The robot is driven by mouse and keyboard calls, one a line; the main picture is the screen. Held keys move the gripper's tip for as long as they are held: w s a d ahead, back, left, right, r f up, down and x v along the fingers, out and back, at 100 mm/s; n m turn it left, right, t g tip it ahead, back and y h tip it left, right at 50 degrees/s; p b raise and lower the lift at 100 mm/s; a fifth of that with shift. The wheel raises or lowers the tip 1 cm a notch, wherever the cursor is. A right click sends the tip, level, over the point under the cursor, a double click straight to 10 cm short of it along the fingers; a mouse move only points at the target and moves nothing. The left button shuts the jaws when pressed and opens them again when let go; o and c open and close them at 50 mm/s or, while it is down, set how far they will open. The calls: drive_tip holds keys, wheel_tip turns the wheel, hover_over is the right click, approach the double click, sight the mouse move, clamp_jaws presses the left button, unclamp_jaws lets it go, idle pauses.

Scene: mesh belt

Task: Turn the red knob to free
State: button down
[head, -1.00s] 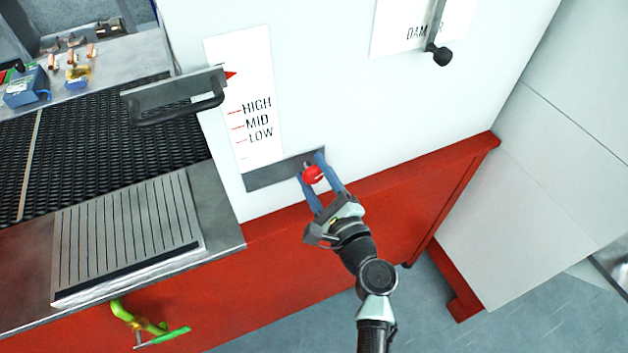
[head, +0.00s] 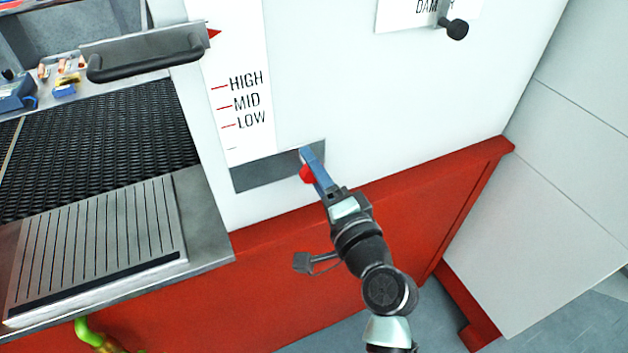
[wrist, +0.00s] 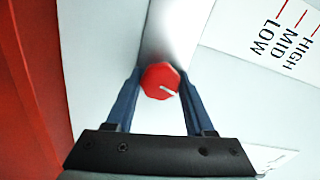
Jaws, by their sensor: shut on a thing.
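The red knob (wrist: 160,80) is an eight-sided red knob with a white pointer line, in the middle of the wrist view. It sits on a grey metal plate (head: 262,172) on the white machine front, and in the head view the knob (head: 306,174) is partly hidden behind my gripper. My gripper (head: 308,165) is shut on the knob, with one blue finger on each side of it in the wrist view (wrist: 160,84). The white line points toward the lower right in the wrist view. I see no readable label for free by the knob.
Above the plate is a white scale (head: 240,105) marked HIGH, MID and LOW, with a red pointer. A dark handle (head: 146,58) juts out at upper left, over the mesh belt (head: 105,140). A black-knobbed lever (head: 456,28) is at upper right. A red ledge (head: 420,180) runs below.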

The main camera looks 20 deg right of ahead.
drive_tip(key=shift+f+n+b, duration=0.1)
drive_tip(key=shift+n+b, duration=1.05)
drive_tip(key=shift+n, duration=0.25)
drive_tip(key=shift+c, duration=1.3)
unclamp_jaws()
drive_tip(key=s+b, duration=0.2)
drive_tip(key=s, duration=1.1)
drive_tip(key=shift+d, duration=0.2)
